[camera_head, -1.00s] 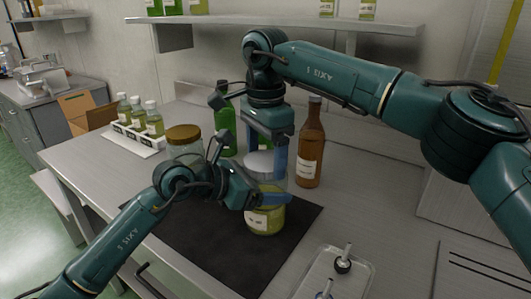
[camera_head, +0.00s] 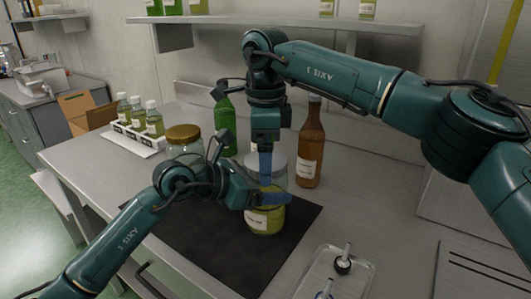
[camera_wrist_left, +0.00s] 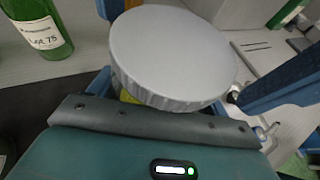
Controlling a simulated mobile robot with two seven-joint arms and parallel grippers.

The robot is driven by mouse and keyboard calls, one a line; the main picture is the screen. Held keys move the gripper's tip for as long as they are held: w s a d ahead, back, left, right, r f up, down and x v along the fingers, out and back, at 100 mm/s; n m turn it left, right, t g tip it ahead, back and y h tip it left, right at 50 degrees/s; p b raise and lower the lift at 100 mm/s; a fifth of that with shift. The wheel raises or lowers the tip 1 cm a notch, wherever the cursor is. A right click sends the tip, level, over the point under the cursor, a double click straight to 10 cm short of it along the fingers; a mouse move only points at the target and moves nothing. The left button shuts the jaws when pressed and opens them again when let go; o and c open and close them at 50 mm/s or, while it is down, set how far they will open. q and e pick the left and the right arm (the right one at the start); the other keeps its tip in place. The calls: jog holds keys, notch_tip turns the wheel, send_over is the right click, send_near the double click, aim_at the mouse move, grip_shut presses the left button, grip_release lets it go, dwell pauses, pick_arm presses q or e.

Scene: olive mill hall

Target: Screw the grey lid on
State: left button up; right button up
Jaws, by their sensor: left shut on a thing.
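A glass jar (camera_head: 266,219) with yellow-green contents and a white label stands upright on the dark mat (camera_head: 215,255). My left gripper (camera_head: 266,198) is shut on the jar from the left, below its top. The grey lid (camera_head: 279,160) is at the jar's top, and it fills the middle of the left wrist view (camera_wrist_left: 175,55), looking roughly level. Whether its thread is engaged is hidden. My right gripper (camera_head: 266,165) points down at the lid from above. One blue finger covers the lid's left part; the other is hidden, so its grip is unclear.
A brown bottle (camera_head: 310,145) stands close right of the jar, and a green bottle (camera_head: 225,125) behind left. A gold-lidded jar (camera_head: 184,135) is behind my left arm. A tray (camera_head: 333,275) with small tools lies at front right. The mat's front is clear.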

jog(key=shift+r, duration=0.1)
jog(key=shift+r, duration=2.2)
jog(key=shift+c, duration=0.2)
jog(key=shift+r+n, duration=1.1)
jog(key=shift+r, duration=0.65)
jog(key=shift+c, duration=0.3)
jog(key=shift+f, duration=4.05)
